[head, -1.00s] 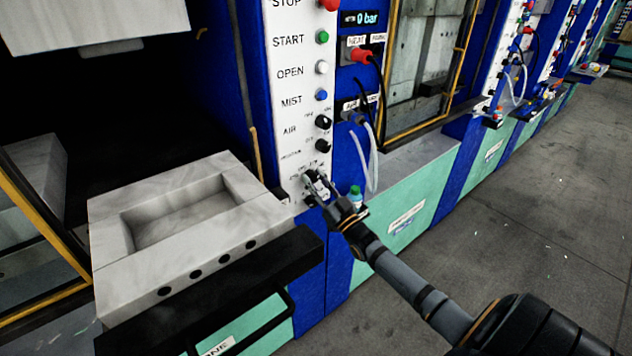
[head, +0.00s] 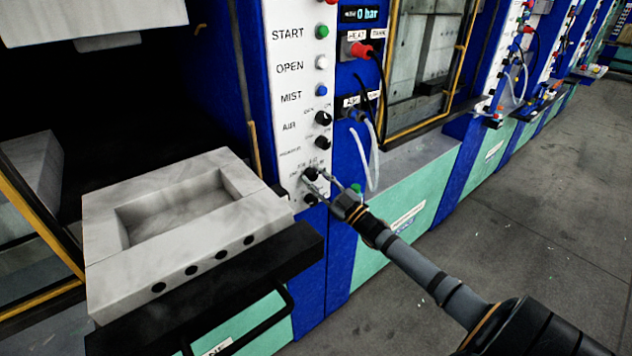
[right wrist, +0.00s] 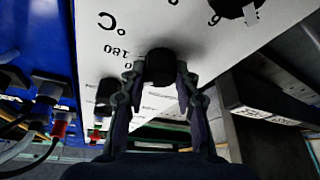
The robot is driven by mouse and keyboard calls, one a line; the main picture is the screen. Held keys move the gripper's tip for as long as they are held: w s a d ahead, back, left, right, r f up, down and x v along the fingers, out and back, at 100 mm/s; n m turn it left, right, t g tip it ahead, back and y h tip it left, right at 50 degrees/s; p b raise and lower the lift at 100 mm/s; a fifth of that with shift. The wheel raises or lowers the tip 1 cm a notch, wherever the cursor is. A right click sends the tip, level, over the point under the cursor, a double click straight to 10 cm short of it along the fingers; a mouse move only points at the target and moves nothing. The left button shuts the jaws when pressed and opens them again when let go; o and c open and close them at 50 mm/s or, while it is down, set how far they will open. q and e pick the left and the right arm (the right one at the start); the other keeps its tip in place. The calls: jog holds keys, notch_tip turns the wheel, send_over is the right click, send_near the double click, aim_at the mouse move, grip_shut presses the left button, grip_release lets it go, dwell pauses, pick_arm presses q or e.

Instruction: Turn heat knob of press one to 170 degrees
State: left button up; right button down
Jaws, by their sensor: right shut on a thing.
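Press one's white control panel (head: 290,140) stands in the middle of the head view, beside the open press. A black heat knob (head: 311,174) with a printed scale sits low on it. In the right wrist view the knob (right wrist: 160,66) shows next to "180" and "°C" marks, which appear upside down. My right gripper (head: 318,181) has one finger on each side of this knob and is shut on it. Its fingers also show in the right wrist view (right wrist: 159,78). The knob's pointer is too dark to read. My left gripper is not in view.
Another black knob (head: 311,199) sits just below, and the air knob (head: 323,118) above. The press's pale mould block (head: 120,268) juts out at left.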

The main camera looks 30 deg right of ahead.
jog(key=shift+n+g+y, duration=0.6)
jog(key=shift+n+y, duration=0.2)
jog(key=shift+n, duration=1.5)
jog(key=shift+n+b, duration=0.3)
jog(key=c, duration=1)
grip_release()
jog(key=v, duration=1.2)
jog(key=shift+d+r, duration=0.1)
